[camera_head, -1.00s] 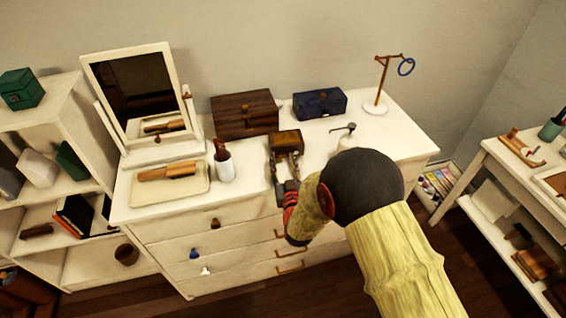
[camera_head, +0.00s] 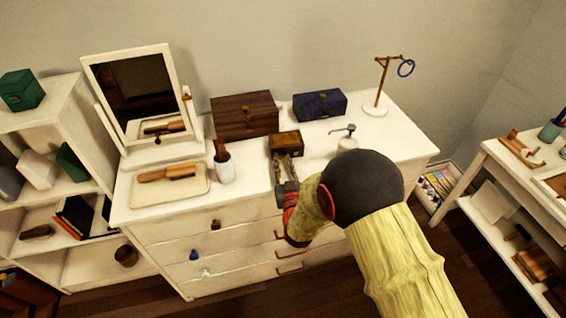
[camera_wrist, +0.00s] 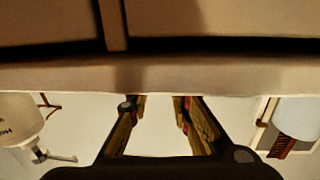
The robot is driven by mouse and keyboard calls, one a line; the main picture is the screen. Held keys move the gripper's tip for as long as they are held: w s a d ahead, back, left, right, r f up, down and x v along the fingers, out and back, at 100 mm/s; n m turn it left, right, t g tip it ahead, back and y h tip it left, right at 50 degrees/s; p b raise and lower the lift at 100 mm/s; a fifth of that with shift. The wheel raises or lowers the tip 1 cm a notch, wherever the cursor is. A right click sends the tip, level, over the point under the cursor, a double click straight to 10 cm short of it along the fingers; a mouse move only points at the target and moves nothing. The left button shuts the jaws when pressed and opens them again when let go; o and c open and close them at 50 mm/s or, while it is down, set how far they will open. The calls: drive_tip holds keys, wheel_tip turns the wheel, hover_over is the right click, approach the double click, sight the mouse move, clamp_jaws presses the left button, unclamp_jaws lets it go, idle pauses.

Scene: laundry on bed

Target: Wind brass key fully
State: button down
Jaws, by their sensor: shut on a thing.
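A small brown wooden box (camera_head: 285,143) with a brassy top stands near the front middle of the white dresser top. My gripper (camera_head: 286,160) reaches it from the front, one finger toward each side of its near face. In the wrist view my gripper (camera_wrist: 163,102) shows two fingers with a gap between them, and their tips run out of sight at a pale edge. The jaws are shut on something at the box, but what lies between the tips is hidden. I cannot make out the brass key in either view.
On the dresser (camera_head: 245,215) stand a dark wooden chest (camera_head: 245,114), a blue box (camera_head: 320,105), a mirror (camera_head: 135,90), a brush tray (camera_head: 150,198), a cup (camera_head: 224,168), a white dispenser (camera_head: 347,142) and a ring stand (camera_head: 376,107). The right front corner is clear.

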drive_tip(key=shift+m+b, duration=0.55)
drive_tip(key=shift+m, duration=0.25)
drive_tip(key=c, duration=1.6)
unclamp_jaws()
drive_tip(key=shift+c, duration=0.2)
drive_tip(key=shift+o, duration=0.3)
drive_tip(key=s+d, duration=0.2)
drive_tip(key=s, duration=0.9)
drive_tip(key=shift+s, duration=0.4)
